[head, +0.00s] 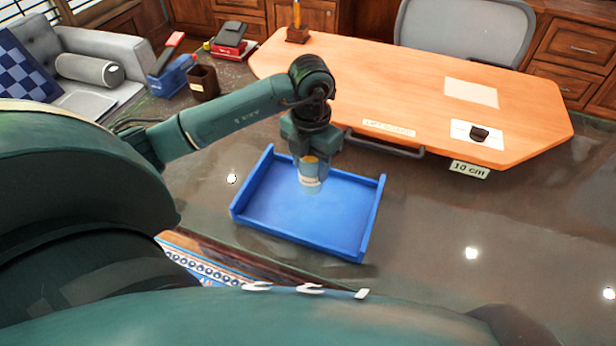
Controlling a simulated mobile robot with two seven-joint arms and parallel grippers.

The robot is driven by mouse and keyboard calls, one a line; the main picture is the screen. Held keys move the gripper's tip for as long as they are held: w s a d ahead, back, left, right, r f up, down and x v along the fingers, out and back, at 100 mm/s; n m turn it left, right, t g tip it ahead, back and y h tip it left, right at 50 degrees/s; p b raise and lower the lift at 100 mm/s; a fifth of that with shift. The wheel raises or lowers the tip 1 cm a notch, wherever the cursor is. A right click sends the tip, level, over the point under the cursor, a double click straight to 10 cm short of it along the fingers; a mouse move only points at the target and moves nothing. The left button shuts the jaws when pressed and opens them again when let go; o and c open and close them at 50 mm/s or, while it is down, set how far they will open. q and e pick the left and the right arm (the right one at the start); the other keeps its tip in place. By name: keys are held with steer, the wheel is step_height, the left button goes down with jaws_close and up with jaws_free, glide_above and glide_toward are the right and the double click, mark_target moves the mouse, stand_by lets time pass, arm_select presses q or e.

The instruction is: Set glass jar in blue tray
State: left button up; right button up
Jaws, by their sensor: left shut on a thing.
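The blue tray (345,220) lies on the dark surface in the middle of the head view, with low raised walls. My left gripper (312,160) points down over the back part of the tray. It is shut on the glass jar (311,180), a small clear jar with a yellowish top and a pale label. The jar is upright and appears over the tray floor. I cannot tell whether its base touches the tray. My right gripper is not in view.
A wooden desk top (420,95) with a dark handle is behind the tray. A dark cup (203,84) and a blue object (172,78) stand at the back left. A "10 cm" label (469,169) is to the right. The dark surface right of the tray is clear.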

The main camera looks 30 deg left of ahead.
mark_target(310, 183)
arm_select(q)
steer(key=shift+f, duration=0.95)
step_height(310, 183, down, 4)
steer(key=shift+r, duration=0.15)
steer(key=shift+f, duration=0.2)
steer(key=o, duration=1.1)
steer(key=shift+c, duration=0.2)
